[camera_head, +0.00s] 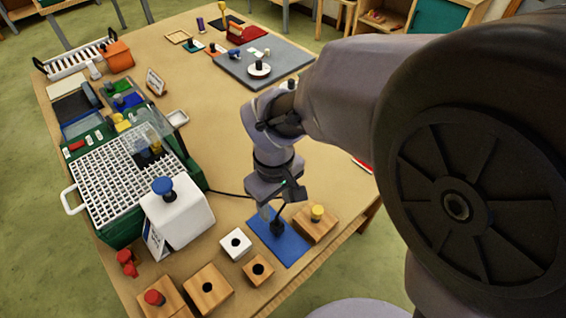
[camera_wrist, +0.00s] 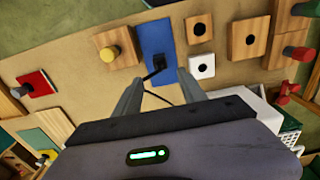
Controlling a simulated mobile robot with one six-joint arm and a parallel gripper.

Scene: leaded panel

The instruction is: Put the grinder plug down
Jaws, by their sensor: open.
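The black grinder plug (camera_head: 277,227) rests on the blue mat (camera_head: 291,246) near the table's front edge. Its thin black cable runs left toward the green grinder with the white grid top (camera_head: 120,183). My gripper (camera_head: 272,212) points down over the mat at the plug. In the wrist view, the plug (camera_wrist: 159,62) lies on the blue mat (camera_wrist: 157,33), just beyond and between the fingertips of my gripper (camera_wrist: 160,77). The fingers are spread apart, with a gap on both sides of the plug. Part of the plug is hidden by a finger in the head view.
A wooden block with a yellow knob (camera_head: 317,213) stands right of the mat. A white block with a hole (camera_head: 235,243) and a wooden block with a hole (camera_head: 258,269) stand left of it. A white box with a blue knob (camera_head: 178,214) stands farther left.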

